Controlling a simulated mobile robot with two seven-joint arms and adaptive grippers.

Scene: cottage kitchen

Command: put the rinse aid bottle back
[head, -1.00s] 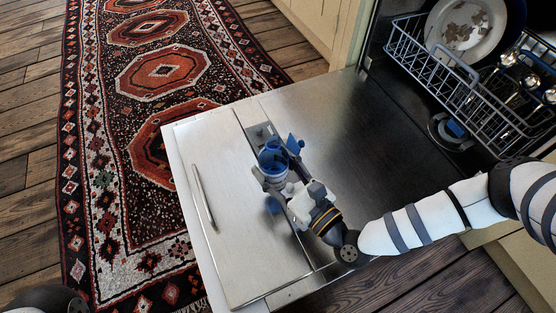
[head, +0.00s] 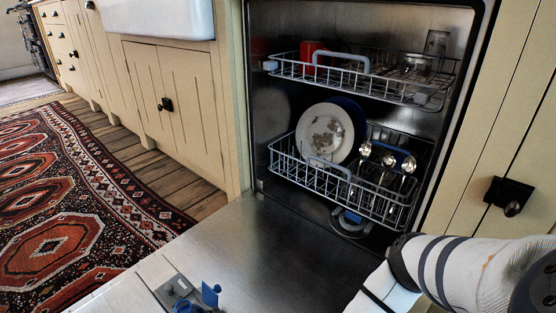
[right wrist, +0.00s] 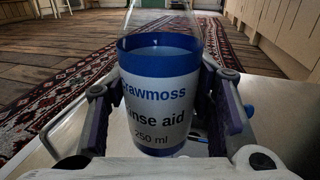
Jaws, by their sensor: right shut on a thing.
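The rinse aid bottle (right wrist: 160,95) fills the middle of the right wrist view. It is clear at the top, with blue bands and a white label. My right gripper (right wrist: 155,92) is shut on it, one finger on each side. In the head view the gripper is almost wholly below the frame; a round blue part (head: 182,306) shows at the bottom edge, but I cannot tell whether it is the bottle. A blue flap (head: 210,295) stands beside it, near the grey dispenser plate (head: 172,286) in the lowered door. My left gripper is out of view.
The open dishwasher door (head: 260,250) lies flat and mostly bare. The lower rack (head: 315,180) holds plates and cutlery; the upper rack (head: 350,85) holds a red mug (head: 313,53). A cabinet (head: 510,140) stands right; a patterned rug (head: 60,215) lies left.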

